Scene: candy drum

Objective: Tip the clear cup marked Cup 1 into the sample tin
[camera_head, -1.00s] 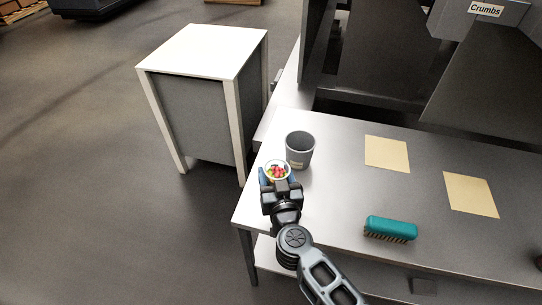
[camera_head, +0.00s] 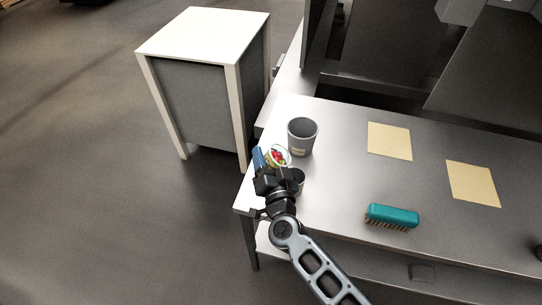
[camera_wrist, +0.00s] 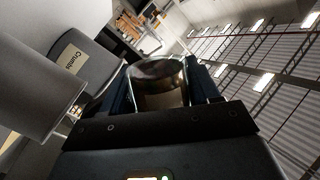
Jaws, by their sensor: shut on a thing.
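The clear cup (camera_head: 279,157) holds red, yellow and green candies and sits between the fingers of my gripper (camera_head: 270,160). My gripper is shut on it. The cup looks tilted, with candies still visible in it. Its marking cannot be read. In the wrist view the cup (camera_wrist: 160,80) is between the dark fingers. A grey open tin (camera_head: 302,138) with a small unreadable label stands upright on the table, just behind and right of the cup. I cannot tell whether they touch. A small dark cylinder (camera_head: 298,180) shows beside my gripper; I cannot tell what it is.
The steel table (camera_head: 335,205) carries two tan squares (camera_head: 390,141) (camera_head: 473,183) and a teal brush (camera_head: 392,215) to the right. A white-topped cabinet (camera_head: 205,35) stands left of the table. A grey bin labelled Crumbs (camera_wrist: 75,62) shows in the wrist view.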

